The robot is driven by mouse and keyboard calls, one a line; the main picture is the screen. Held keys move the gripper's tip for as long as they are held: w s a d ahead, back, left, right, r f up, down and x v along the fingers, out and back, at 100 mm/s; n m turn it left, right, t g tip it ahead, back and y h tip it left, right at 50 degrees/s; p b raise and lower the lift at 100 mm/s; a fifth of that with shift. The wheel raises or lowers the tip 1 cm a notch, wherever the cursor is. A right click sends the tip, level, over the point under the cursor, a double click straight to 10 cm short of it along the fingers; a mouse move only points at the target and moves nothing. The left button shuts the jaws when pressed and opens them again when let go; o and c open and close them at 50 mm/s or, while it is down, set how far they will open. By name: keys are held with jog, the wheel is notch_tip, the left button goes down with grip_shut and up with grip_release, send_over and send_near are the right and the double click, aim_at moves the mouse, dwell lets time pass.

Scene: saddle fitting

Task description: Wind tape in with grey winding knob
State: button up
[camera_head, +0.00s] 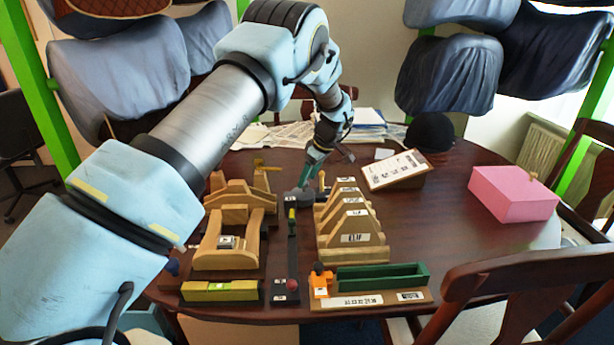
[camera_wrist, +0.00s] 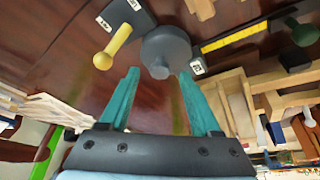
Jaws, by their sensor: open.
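The grey winding knob (camera_wrist: 160,71) is a short peg on a dark grey round tape case (camera_wrist: 168,44). The case (camera_head: 298,196) also shows at the table's middle in the head view, partly behind my gripper (camera_head: 312,172). In the wrist view my gripper (camera_wrist: 158,76) is open, its teal fingers on either side of the peg, with gaps visible. I cannot tell how far the tips are from it in depth. A yellow tape (camera_wrist: 234,36) runs out from the case along a dark strip (camera_head: 292,245) towards the front edge.
A yellow knob (camera_wrist: 112,48) stands on a dark block beside the case. Wooden stands (camera_head: 235,225) lie left, a labelled wooden rack (camera_head: 352,238) right.

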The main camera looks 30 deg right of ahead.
jog(key=shift+x, duration=0.75)
jog(key=shift+c, duration=0.3)
grip_shut()
